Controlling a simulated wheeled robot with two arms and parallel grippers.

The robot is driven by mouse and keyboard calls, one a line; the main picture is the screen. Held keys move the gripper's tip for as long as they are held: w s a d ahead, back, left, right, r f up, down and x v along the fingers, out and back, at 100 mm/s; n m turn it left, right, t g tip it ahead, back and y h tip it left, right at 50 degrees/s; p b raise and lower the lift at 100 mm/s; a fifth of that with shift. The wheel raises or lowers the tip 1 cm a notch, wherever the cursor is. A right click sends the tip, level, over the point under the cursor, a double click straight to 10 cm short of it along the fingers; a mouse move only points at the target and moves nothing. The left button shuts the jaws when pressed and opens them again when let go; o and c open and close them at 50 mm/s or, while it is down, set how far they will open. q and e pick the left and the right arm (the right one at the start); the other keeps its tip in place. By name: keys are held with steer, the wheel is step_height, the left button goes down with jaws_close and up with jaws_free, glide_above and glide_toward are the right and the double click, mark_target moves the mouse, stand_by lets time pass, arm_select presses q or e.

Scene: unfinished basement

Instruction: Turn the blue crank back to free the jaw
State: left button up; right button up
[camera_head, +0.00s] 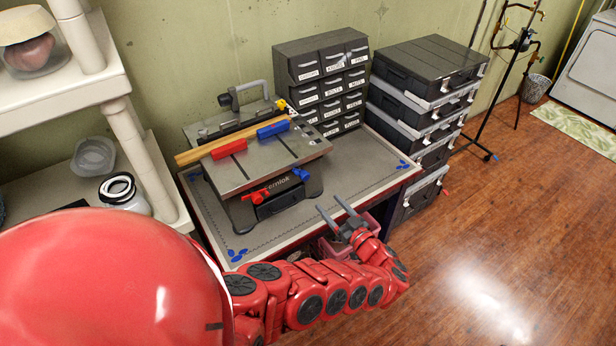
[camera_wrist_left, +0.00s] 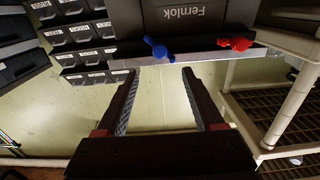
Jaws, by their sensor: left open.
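The grey Fernlok machine (camera_head: 262,170) stands on a workbench. Its blue crank (camera_head: 300,174) is on the front at the right, and it also shows in the left wrist view (camera_wrist_left: 157,48). A red crank (camera_head: 256,196) is on the front at the left. On top are a red block (camera_head: 229,148) and a blue block (camera_head: 272,129) beside a long wooden strip (camera_head: 190,156). My left gripper (camera_head: 329,203) is open and empty, in front of and below the blue crank, apart from it. In the left wrist view the blue crank lies just beyond the fingertips.
Small labelled drawers (camera_head: 325,75) stand behind the machine, and stacked dark cases (camera_head: 425,65) stand to the right. A cream shelf (camera_head: 80,78) is at the left. The bench's right front (camera_head: 365,182) is mostly bare. Open wooden floor lies at the right.

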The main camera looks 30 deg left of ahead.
mark_target(307, 179)
arm_select(q)
steer(key=b+x, duration=0.1)
steer(key=x, duration=1.1)
steer(key=shift+w+b, duration=0.1)
steer(key=shift+b, duration=0.3)
steer(key=shift+w+a, duration=0.15)
steer(key=shift+a, duration=0.25)
steer(key=shift+c, duration=0.2)
jaws_close()
